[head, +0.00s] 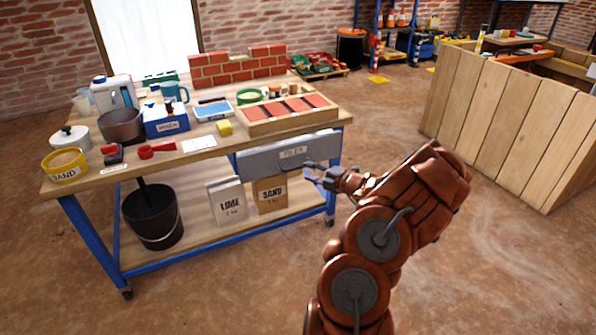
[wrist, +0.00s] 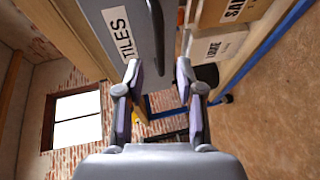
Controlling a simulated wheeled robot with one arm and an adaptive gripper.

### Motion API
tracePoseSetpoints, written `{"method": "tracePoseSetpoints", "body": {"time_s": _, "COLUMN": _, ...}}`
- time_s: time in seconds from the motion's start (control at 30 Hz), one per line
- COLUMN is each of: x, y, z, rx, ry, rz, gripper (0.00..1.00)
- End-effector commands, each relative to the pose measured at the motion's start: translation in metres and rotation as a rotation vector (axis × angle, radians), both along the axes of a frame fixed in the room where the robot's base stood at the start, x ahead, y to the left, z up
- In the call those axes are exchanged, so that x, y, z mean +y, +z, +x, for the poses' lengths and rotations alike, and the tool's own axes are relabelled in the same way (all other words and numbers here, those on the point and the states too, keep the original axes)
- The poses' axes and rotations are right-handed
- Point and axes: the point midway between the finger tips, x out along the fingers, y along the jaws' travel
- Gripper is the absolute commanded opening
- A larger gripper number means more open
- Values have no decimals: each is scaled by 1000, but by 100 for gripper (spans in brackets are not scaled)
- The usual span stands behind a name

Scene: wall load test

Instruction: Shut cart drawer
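The cart (head: 215,150) is a wood-topped workbench with blue legs and small wheels. Its grey drawer (head: 262,161), labelled TILES, sits under the right part of the top. The drawer front seems to stand out a little from the cart; how far is unclear. My gripper (head: 313,176) is in front of the drawer's right half, near its dark handle (head: 303,163). In the wrist view the drawer front (wrist: 116,12) fills the top, and the handle (wrist: 155,25) runs down towards the gap between my open fingers (wrist: 159,80). I cannot tell whether they touch it.
The cart top holds a tile tray (head: 290,108), brick wall piece (head: 238,68), pots and tools. A black bucket (head: 152,214), a lime bag (head: 226,202) and a sand bag (head: 270,194) stand on the lower shelf. A wooden enclosure (head: 500,125) is at right. Floor between is clear.

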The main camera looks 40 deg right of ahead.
Motion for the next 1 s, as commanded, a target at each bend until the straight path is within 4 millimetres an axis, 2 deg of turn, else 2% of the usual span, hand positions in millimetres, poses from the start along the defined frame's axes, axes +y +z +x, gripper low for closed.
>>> {"method": "tracePoseSetpoints", "body": {"time_s": 0.2, "x": 3, "y": -10, "z": 33, "rx": 0, "ry": 4, "rz": -4, "gripper": 37}}
{"method": "tracePoseSetpoints", "body": {"time_s": 0.4, "x": 4, "y": -12, "z": 53, "rx": 1, "ry": 3, "rz": -5, "gripper": 37}}
{"method": "tracePoseSetpoints", "body": {"time_s": 0.77, "x": 5, "y": -11, "z": 59, "rx": 0, "ry": 3, "rz": -4, "gripper": 37}}
{"method": "tracePoseSetpoints", "body": {"time_s": 0.87, "x": 5, "y": -11, "z": 59, "rx": 0, "ry": 3, "rz": -4, "gripper": 30}}
{"method": "tracePoseSetpoints", "body": {"time_s": 1.0, "x": 5, "y": -11, "z": 59, "rx": 0, "ry": 3, "rz": -4, "gripper": 15}}
